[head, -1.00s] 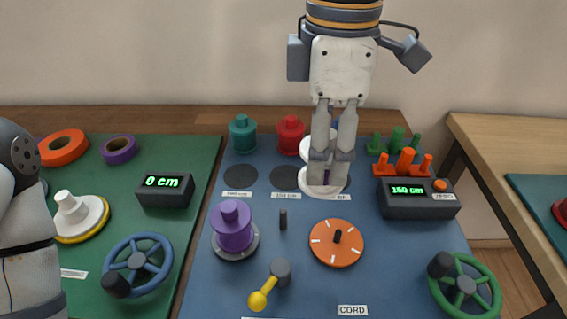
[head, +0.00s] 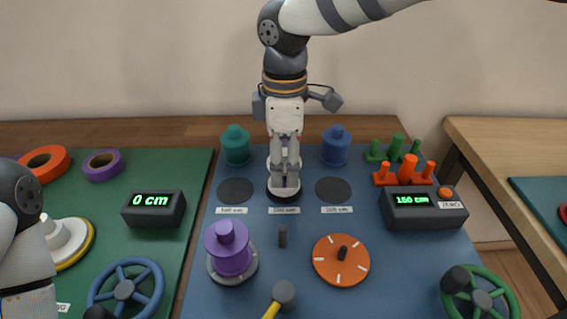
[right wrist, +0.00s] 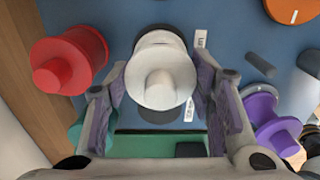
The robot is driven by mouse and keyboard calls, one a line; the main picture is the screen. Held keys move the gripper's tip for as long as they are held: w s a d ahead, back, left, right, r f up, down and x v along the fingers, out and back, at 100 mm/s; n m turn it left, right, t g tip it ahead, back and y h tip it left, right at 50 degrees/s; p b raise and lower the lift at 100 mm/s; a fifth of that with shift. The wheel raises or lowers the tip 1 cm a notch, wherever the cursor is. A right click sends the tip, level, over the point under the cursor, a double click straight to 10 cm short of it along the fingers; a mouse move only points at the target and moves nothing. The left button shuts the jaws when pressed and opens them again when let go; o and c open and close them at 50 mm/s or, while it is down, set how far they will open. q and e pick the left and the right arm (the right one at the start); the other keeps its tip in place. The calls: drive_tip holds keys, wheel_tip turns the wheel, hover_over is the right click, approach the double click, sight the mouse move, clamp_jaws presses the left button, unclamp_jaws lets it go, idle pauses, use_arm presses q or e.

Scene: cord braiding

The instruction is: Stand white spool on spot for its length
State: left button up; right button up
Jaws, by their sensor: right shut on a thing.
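The white spool (right wrist: 160,78) is between the fingers of my right gripper (head: 284,182), which is shut on it. In the head view the gripper hides most of the spool; its pale lower flange shows at the middle of a row of dark spots. The dark edge of the middle spot (head: 284,201) shows just below it. I cannot tell whether the spool touches the board. The left spot (head: 235,190) and right spot (head: 333,190) are bare. Labels lie in front of the spots. Part of my left arm shows at the left edge; its gripper is out of view.
Teal (head: 236,145) and blue (head: 336,147) spools stand behind the spots; a red spool (right wrist: 68,62) shows in the wrist view. A purple spool (head: 230,250), peg (head: 283,236) and orange dial (head: 341,260) are in front. A display (head: 424,207) reads 150 cm.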

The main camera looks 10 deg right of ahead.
drive_tip(key=shift+f, duration=0.6)
drive_tip(key=shift+f, duration=0.2)
drive_tip(key=o, duration=1.1)
drive_tip(key=shift+c, duration=0.2)
drive_tip(key=shift+r, duration=0.1)
wheel_tip(320, 180, up, 12)
drive_tip(key=shift+r, duration=0.1)
